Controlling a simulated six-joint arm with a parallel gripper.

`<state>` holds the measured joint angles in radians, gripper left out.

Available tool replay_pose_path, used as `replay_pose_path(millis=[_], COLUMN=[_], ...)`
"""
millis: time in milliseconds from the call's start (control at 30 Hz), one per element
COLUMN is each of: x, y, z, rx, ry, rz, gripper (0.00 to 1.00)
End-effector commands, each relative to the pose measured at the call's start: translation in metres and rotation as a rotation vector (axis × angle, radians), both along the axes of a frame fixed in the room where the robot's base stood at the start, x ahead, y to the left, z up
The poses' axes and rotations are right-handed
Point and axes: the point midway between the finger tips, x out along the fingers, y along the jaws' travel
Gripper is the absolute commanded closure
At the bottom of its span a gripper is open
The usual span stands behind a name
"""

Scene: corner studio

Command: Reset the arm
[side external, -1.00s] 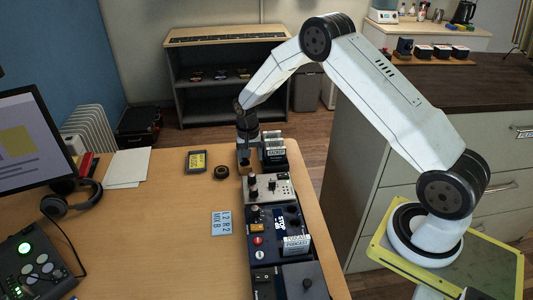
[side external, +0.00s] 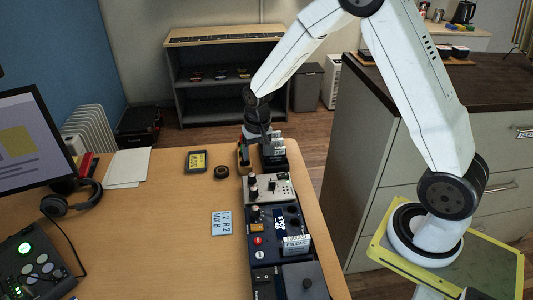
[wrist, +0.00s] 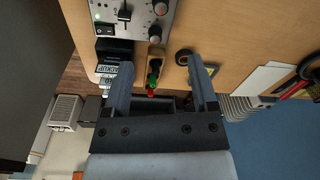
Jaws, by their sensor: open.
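My gripper (wrist: 163,75) is open in the wrist view, its two dark fingers spread with nothing held between them. A small wooden holder with green and red pieces (wrist: 153,72) shows in the gap between the fingers, apart from both. In the side view my gripper (side external: 252,148) hangs pointing down near the far edge of the desk, just behind the grey control panel (side external: 270,187) and beside a black rack of labelled cartridges (side external: 274,157). My fingertips are partly hidden there by the clutter and the dark wrist.
A tape roll (side external: 221,172), a yellow-labelled cartridge (side external: 196,161) and a blue label card (side external: 222,223) lie on the wooden desk (side external: 165,205). A blue console (side external: 280,232) stands at the front right. Headphones (side external: 70,200) and a monitor (side external: 30,140) are at left. A dark-topped counter (side external: 440,85) is behind my arm.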

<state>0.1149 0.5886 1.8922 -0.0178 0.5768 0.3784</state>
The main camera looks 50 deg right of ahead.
Motion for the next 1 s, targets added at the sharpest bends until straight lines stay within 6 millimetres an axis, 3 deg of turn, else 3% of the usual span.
replay_pose_path(millis=[300,633,800,1000], x=[-0.064,-0.135,-0.157,-0.164], y=[0.028,0.048,0.052,0.053], z=[0.037,0.054,0.056,0.056], rx=[-0.019,-0.044,-0.054,-0.056], ry=[-0.063,-0.120,-0.137,-0.142], rz=[0.204,0.401,0.459,0.478], gripper=[0.25,0.25,0.25,0.25])
